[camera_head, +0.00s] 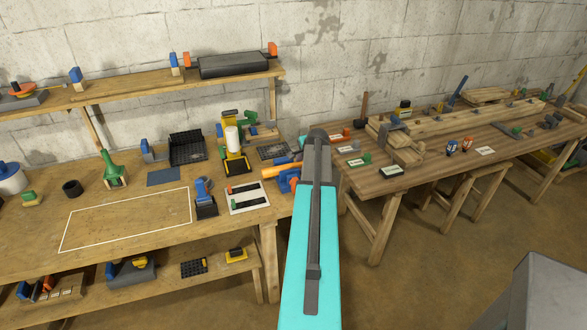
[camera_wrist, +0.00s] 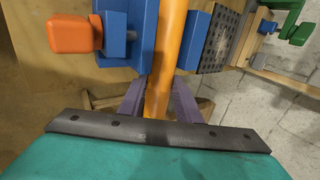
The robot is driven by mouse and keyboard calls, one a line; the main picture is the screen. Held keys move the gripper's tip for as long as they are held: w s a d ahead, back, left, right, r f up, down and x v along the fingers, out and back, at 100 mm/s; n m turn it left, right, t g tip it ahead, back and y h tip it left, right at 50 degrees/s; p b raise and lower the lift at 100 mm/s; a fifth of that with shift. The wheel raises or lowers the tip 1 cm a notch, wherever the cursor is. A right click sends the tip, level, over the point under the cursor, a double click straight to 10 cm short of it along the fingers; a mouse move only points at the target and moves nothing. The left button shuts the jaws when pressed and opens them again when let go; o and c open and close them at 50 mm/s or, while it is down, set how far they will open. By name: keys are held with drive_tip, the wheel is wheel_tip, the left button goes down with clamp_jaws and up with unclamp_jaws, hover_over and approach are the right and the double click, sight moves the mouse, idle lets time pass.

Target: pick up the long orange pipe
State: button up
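The long orange pipe (camera_wrist: 172,45) runs from the top of the wrist view down to the dark plate of my wrist. A blue vise or clamp (camera_wrist: 122,22) with an orange knob stands around it. My gripper (camera_wrist: 160,82) has its two purple fingers on either side of the pipe, near the blue clamp. Whether they press on it cannot be told. In the head view only a short stretch of the orange pipe (camera_head: 276,171) shows at the bench's right edge, beside my arm. My arm hides the rest of it and my gripper.
The left workbench (camera_head: 120,222) carries a white-outlined area, a yellow bottle-like tool (camera_head: 234,160), a blue tool (camera_head: 204,198) and a white board (camera_head: 247,196). A shelf (camera_head: 140,82) runs above. A second wooden table (camera_head: 400,178) with timber and tools stands right of my arm.

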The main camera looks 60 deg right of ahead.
drive_tip(key=shift+r, duration=0.15)
drive_tip(key=shift+c, duration=0.2)
wheel_tip(320, 180, up, 10)
drive_tip(key=b, duration=0.2)
drive_tip(key=shift+b, duration=0.35)
